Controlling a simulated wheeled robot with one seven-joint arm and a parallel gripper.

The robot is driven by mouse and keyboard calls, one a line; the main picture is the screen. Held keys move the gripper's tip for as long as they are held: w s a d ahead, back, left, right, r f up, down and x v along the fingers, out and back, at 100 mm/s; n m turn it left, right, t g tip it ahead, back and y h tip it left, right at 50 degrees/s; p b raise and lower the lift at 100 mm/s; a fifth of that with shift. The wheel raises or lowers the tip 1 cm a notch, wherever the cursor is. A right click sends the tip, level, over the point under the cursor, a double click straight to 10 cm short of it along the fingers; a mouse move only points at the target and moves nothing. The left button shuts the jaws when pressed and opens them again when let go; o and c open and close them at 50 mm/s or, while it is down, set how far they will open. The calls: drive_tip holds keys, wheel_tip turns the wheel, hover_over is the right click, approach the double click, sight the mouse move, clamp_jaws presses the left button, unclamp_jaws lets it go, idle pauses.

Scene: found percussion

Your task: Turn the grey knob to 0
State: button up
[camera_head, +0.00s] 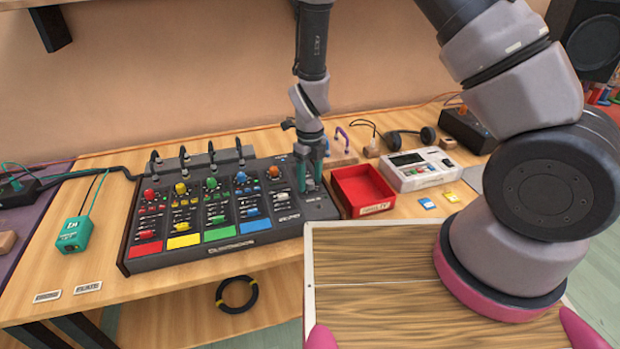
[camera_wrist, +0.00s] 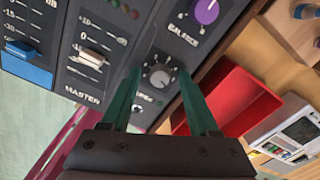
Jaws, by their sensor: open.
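The grey knob (camera_wrist: 160,76) sits on the dark mixer panel (camera_wrist: 115,30), with a numbered scale around it. In the wrist view it lies between and beyond the two green fingertips of my gripper (camera_wrist: 157,85). My gripper is open, with a finger to either side of the knob; I cannot tell whether they touch it. In the head view my gripper (camera_head: 311,175) points down over the right end of the mixer (camera_head: 262,236) and hides the grey knob. The pointer's exact setting is too small to read.
A purple balance knob (camera_wrist: 206,11) and a white master fader (camera_wrist: 92,60) are close by. A red tray (camera_head: 362,190) stands just right of the mixer, with a white device (camera_head: 420,168) beyond it.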

drive_tip(key=shift+c, duration=0.3)
clamp_jaws()
